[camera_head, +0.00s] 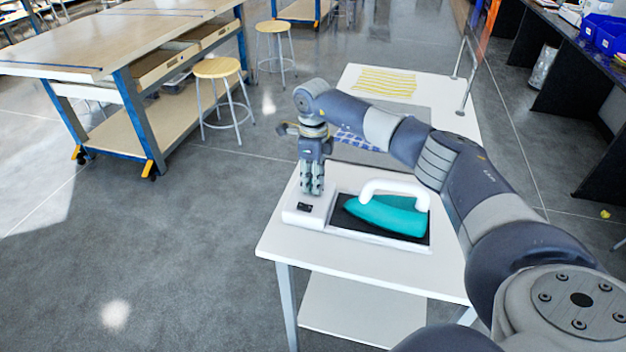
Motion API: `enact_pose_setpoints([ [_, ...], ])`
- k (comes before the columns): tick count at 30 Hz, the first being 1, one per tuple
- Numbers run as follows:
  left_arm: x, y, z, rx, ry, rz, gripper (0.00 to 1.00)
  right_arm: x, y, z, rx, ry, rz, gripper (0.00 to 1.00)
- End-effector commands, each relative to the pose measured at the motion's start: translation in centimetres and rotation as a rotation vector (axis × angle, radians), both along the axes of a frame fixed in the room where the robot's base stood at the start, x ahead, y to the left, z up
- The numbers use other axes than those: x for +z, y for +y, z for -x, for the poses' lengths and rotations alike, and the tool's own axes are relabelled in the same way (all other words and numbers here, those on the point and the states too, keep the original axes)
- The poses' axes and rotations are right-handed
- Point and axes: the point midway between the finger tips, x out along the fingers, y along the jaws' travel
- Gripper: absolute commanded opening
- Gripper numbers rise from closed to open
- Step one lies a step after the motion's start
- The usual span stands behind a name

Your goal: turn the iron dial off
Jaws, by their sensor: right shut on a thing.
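A teal iron (385,214) with a white handle rests on a black pad in a white iron station (368,236) at the front of the white table. The station's left end has a small dark panel (305,207). My right gripper (312,190) points straight down over that left end, just behind the panel. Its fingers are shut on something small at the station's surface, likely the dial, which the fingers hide. The dial's setting cannot be seen. My left gripper is not in view.
A blue checked cloth (352,139) and yellow strips (386,82) lie farther back on the white table (290,244). My right arm crosses over the table's right side. A wooden workbench (130,35) and stools (217,68) stand left; open floor lies between.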

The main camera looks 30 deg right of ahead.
Motion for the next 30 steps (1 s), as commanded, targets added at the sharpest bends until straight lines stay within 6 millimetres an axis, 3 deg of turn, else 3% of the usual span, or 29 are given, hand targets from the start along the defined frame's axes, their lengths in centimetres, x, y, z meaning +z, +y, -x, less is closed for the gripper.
enact_pose_setpoints([
  [10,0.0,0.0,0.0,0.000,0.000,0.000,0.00,0.1,0.0,0.0,0.004,-0.001,0.000,0.02],
  [11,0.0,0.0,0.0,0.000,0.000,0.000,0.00,0.1,0.0,0.0,0.004,-0.001,0.000,0.30],
  [13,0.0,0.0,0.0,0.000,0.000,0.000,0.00,0.1,0.0,0.0,0.004,-0.001,0.000,0.46],
  [24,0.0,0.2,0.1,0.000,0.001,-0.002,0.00,0.2,0.0,0.0,0.003,-0.001,0.000,0.48],
  [30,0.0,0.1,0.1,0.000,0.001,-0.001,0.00,2.9,0.0,-0.1,0.003,-0.006,0.000,0.48],
])
